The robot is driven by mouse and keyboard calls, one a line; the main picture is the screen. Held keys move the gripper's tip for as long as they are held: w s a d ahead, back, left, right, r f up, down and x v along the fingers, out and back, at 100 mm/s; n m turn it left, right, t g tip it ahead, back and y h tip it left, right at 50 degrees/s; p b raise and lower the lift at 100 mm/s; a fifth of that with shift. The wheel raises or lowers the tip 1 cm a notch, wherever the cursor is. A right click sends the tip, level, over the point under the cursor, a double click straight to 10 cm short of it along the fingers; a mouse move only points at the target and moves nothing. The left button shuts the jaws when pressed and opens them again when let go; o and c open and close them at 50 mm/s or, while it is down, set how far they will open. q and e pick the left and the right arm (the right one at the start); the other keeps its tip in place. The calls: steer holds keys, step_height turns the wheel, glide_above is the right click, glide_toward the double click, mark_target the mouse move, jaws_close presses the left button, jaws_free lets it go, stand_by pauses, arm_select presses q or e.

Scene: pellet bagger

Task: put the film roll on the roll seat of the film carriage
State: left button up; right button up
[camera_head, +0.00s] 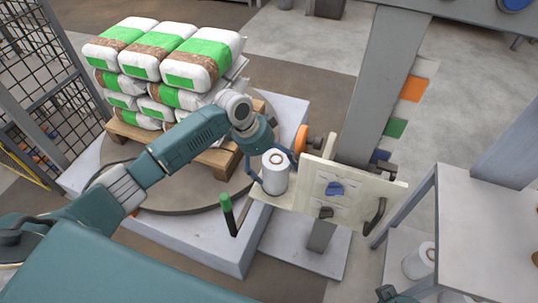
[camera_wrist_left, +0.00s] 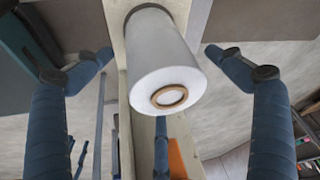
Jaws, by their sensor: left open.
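The white film roll (camera_head: 275,172) stands upright on the cream ledge of the film carriage (camera_head: 310,187). Its brown core faces up. In the left wrist view the roll (camera_wrist_left: 160,50) has its far end at a dark ring on the cream plate (camera_wrist_left: 114,20); the seat beneath is mostly hidden. My left gripper (camera_head: 270,155) is over and around the roll. In the left wrist view its blue fingers (camera_wrist_left: 158,52) are spread, with gaps on both sides of the roll.
A pallet of green and white bags (camera_head: 165,65) stands on the turntable behind my left arm. A green-topped post (camera_head: 226,203) rises near the carriage. A grey column (camera_head: 385,85) stands behind it. More rolls (camera_head: 420,260) sit under the grey table (camera_head: 485,220) at right.

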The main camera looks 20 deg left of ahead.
arm_select(q)
steer(key=p+v, duration=0.2)
steer(key=v, duration=0.9)
steer(key=shift+r, duration=0.25)
arm_select(e)
step_height(320, 180, down, 10)
steer(key=shift+s+g, duration=0.4)
steer(key=shift+s, duration=0.05)
arm_select(q)
steer(key=shift+s, duration=0.1)
